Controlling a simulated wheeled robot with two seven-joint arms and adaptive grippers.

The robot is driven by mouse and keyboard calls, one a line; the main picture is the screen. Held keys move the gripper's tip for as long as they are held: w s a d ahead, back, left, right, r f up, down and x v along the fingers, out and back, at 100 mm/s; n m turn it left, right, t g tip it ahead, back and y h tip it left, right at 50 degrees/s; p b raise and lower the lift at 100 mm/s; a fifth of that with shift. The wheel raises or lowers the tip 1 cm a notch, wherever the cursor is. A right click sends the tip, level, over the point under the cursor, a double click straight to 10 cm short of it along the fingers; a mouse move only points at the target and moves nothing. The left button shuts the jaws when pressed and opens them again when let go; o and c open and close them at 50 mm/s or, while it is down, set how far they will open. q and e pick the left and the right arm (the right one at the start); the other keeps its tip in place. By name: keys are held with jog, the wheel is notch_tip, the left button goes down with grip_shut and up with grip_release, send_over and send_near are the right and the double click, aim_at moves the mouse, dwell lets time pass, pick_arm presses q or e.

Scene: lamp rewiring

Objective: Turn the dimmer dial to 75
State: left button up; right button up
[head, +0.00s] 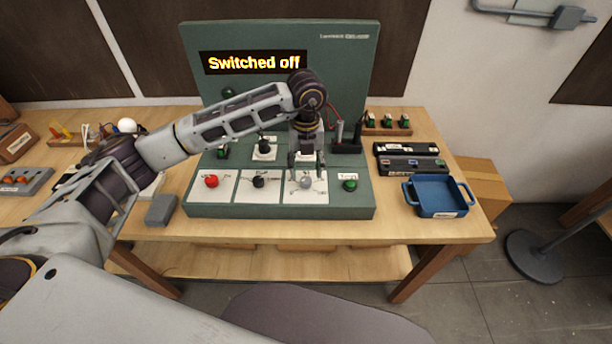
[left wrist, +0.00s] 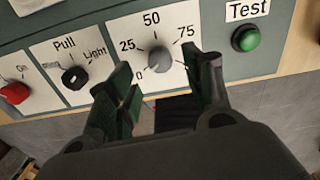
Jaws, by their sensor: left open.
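The grey dimmer dial (head: 306,182) sits on a white card at the front of the green panel. In the left wrist view the dial (left wrist: 158,60) is ringed by the marks 0, 25, 50 and 75. I cannot read clearly where its pointer stands. My left gripper (head: 306,163) is open and points down over the dial. In the left wrist view its dark green fingers stand to either side of the dial with gaps. No contact is visible. The display (head: 253,62) reads "Switched off". My right gripper is not in view.
A black pull knob (head: 258,182) and a red knob (head: 211,181) lie left of the dial. A green Test button (head: 350,185) is close on its right. A blue tray (head: 438,194) stands farther right. Small parts and cables stand behind the gripper.

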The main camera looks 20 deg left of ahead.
aim_at(306, 179)
pick_arm(q)
jog(key=shift+f, duration=2.35)
jog(key=shift+c, duration=0.4)
jog(key=c, duration=0.9)
